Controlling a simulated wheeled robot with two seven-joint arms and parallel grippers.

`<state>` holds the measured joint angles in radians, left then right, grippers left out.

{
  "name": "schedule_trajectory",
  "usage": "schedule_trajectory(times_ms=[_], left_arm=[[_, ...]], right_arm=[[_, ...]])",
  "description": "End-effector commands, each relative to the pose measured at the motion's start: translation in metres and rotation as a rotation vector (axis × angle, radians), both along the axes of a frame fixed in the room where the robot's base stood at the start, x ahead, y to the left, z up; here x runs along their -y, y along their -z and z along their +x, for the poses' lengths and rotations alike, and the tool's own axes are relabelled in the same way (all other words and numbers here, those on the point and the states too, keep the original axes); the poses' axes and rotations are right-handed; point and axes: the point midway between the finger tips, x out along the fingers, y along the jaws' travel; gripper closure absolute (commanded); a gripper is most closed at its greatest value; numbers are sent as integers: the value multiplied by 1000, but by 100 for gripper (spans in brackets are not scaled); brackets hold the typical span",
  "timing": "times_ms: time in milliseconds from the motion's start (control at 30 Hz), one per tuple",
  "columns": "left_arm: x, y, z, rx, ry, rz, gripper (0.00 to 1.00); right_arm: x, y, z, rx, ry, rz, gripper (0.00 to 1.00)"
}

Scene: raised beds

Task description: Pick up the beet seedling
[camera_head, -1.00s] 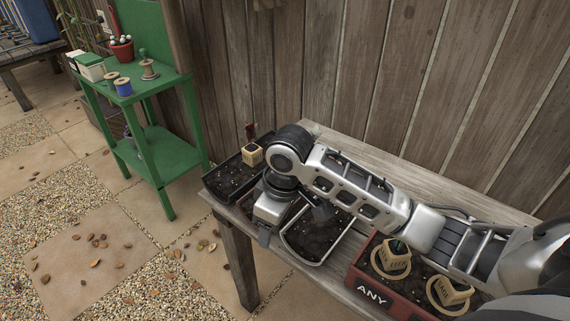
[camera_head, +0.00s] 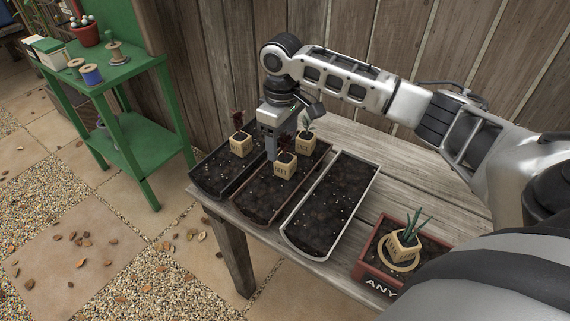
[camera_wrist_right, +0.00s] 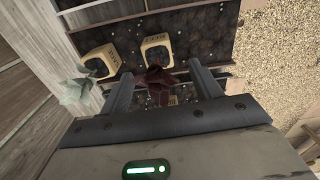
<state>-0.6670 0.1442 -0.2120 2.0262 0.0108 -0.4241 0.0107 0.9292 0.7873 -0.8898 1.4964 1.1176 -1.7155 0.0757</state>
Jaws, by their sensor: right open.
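Two dark-red-leaved seedlings in tan cube pots show in the head view: one pot (camera_head: 240,144) in the black tray (camera_head: 213,190), the other pot (camera_head: 284,166) in the brown tray (camera_head: 248,212). My right gripper (camera_head: 277,152) points down at the brown tray's front seedling. My left gripper is not in view.
A pot with grey-green leaves (camera_head: 305,140) stands close behind the gripper. The silver-rimmed tray (camera_head: 322,222) is empty but for soil. A red planter (camera_head: 366,272) holds a green-leaved pot (camera_head: 403,245). A wooden fence (camera_head: 220,70) stands behind; a green shelf (camera_head: 125,75) is left.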

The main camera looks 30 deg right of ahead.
Motion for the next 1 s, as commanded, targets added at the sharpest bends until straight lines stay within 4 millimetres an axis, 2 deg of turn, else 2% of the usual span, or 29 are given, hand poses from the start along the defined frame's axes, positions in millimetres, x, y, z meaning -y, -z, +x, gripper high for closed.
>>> schedule_trajectory(times_ms=[100, 267, 500, 600, 867, 967, 1000], left_arm=[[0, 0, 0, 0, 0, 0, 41], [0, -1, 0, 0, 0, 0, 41], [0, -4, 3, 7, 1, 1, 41], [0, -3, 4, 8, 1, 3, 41], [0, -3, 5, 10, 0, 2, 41], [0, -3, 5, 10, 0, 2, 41], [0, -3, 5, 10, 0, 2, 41]], right_arm=[[0, 13, 0, 0, 0, 0, 36], [1, 23, -1, 0, 0, -1, 36], [4, 58, -6, -1, -2, 0, 36], [5, 67, -6, 0, -1, -1, 36], [4, 70, -6, 2, -2, -1, 36], [4, 69, -6, 2, -2, -1, 61], [4, 69, -6, 2, -2, -1, 73]])
